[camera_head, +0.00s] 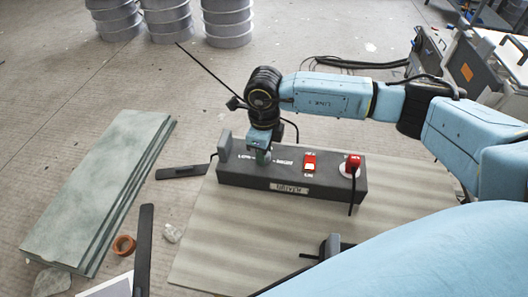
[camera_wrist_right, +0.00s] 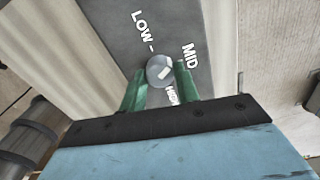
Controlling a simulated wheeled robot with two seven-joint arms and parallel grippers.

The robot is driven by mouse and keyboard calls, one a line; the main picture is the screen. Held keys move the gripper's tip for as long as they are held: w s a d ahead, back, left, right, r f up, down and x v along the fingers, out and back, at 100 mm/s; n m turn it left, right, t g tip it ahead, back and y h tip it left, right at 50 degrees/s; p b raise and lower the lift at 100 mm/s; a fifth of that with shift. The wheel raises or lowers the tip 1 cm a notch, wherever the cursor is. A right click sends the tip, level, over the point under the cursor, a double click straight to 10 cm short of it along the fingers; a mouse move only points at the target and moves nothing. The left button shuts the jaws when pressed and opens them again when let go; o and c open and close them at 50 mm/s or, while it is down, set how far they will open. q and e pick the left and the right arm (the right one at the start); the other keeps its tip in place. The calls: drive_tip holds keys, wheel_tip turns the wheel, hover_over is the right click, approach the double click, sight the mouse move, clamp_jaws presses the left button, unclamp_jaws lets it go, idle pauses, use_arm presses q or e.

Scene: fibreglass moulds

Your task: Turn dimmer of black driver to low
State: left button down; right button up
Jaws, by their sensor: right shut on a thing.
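The black driver (camera_head: 290,178) is a long dark box with a DRIVER label, lying on a pale board. Its dimmer is a small round grey knob (camera_wrist_right: 159,68) with a white mark, seen in the right wrist view. LOW, MID and HIGH are printed around the knob. The white mark is slanted, its upper right end towards MID. My right gripper (camera_head: 262,157) comes down on the left part of the box and hides the knob in the head view. Its green fingers (camera_wrist_right: 160,76) are shut on the knob from both sides.
The box also carries a red and white switch (camera_head: 310,163) and a red knob (camera_head: 353,162) with a black lead. Grey-green sheets (camera_head: 95,195), an orange tape roll (camera_head: 123,245) and a black bar (camera_head: 144,245) lie left. Metal drums (camera_head: 228,22) stand behind.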

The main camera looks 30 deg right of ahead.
drive_tip(key=n+b, duration=0.2)
drive_tip(key=n, duration=0.3)
drive_tip(key=shift+n, duration=0.3)
drive_tip(key=n+b, duration=0.2)
drive_tip(key=n, duration=0.2)
drive_tip(key=shift+n, duration=0.3)
use_arm(q)
drive_tip(key=w+d+r, duration=0.1)
drive_tip(key=w+r, duration=0.2)
drive_tip(key=w, duration=0.3)
drive_tip(key=w+d+r+t+b, duration=0.1)
drive_tip(key=w+r, duration=0.3)
drive_tip(key=w, duration=0.2)
drive_tip(key=shift+w+d+n, duration=0.15)
drive_tip(key=shift+n, duration=0.15)
use_arm(e)
drive_tip(key=shift+n, duration=0.7)
use_arm(q)
drive_tip(key=shift+r, duration=0.1)
use_arm(e)
drive_tip(key=o, duration=1)
drive_tip(key=shift+r, duration=0.1)
